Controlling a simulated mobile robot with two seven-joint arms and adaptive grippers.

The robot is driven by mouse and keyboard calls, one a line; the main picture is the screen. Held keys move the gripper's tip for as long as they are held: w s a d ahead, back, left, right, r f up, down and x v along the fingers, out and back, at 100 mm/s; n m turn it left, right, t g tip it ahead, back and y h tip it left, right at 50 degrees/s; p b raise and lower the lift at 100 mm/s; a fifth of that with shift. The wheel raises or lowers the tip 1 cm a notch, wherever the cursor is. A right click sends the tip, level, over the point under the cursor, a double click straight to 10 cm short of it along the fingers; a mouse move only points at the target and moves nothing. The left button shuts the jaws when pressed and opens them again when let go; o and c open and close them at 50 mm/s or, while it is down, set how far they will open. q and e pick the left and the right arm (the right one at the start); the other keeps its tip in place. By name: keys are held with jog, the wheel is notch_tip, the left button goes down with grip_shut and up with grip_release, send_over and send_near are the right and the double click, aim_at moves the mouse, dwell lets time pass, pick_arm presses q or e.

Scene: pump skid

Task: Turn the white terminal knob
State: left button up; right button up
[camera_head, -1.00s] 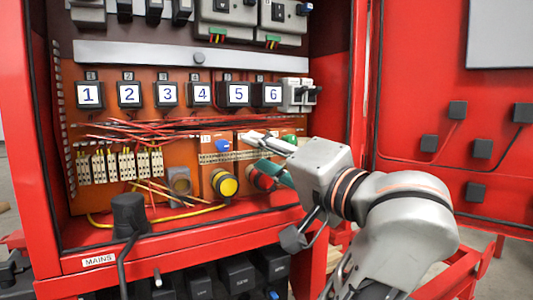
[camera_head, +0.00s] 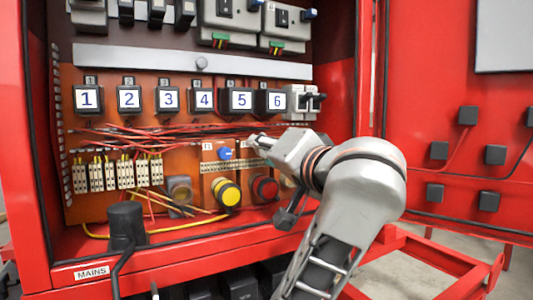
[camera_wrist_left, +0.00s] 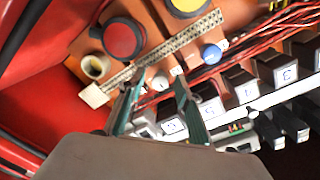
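A small white knob (camera_wrist_left: 160,83) shows in the left wrist view on the orange panel, beside the terminal strip (camera_wrist_left: 150,62). My left gripper (camera_wrist_left: 159,92) is open, with its two green-padded fingers on either side of the knob in that picture. I cannot tell whether they touch it. In the head view my left gripper (camera_head: 260,143) reaches into the cabinet from the lower right. My right gripper is not in view.
A blue knob (camera_head: 225,153) is left of my gripper. Below are a yellow button (camera_head: 227,192) and a red button (camera_head: 264,188). Red wires (camera_head: 170,140) and numbered black units (camera_head: 241,99) lie close above. The red cabinet door (camera_head: 450,90) stands open at right.

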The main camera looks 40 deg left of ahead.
pick_arm(q)
grip_shut()
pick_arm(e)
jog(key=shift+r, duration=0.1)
